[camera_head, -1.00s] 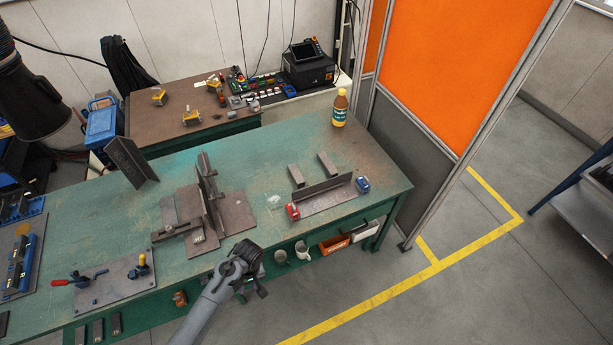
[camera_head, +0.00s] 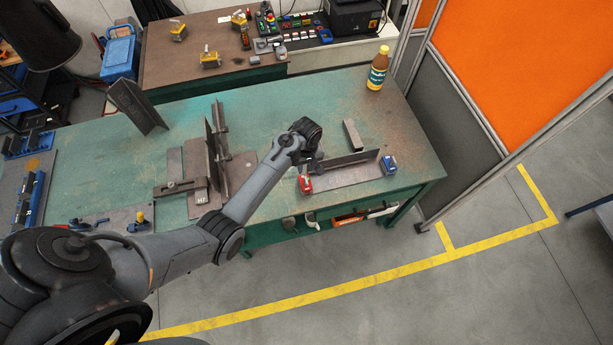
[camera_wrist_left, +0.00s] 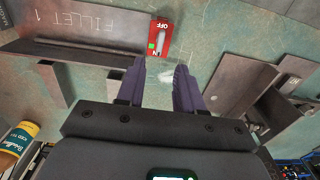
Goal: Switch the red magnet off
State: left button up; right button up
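The red magnet (camera_head: 305,184) sits at the left end of an angled steel workpiece (camera_head: 345,176) near the table's front edge. In the left wrist view the red magnet (camera_wrist_left: 161,37) shows OFF at its top end, a second label at its lower end, a pale switch and a green patch. My left gripper (camera_head: 311,160) is just above and behind it in the head view. In the left wrist view its two purple fingers (camera_wrist_left: 160,68) are apart with nothing between them, pointing toward the magnet's lower end. A blue magnet (camera_head: 389,165) sits at the workpiece's right end. My right gripper is not shown.
A steel block (camera_head: 352,135) lies behind the workpiece. An upright steel assembly (camera_head: 217,150) stands to the left. A yellow-labelled bottle (camera_head: 378,68) stands at the table's back right. The green table top (camera_head: 290,95) is clear behind my gripper.

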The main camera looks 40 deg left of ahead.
aim_at(306, 179)
pick_arm(q)
notch_tip(306, 179, down, 9)
jog(key=shift+a+r+b, duration=0.1)
jog(key=shift+r+b, duration=0.05)
jog(key=shift+b, duration=0.45)
grip_shut()
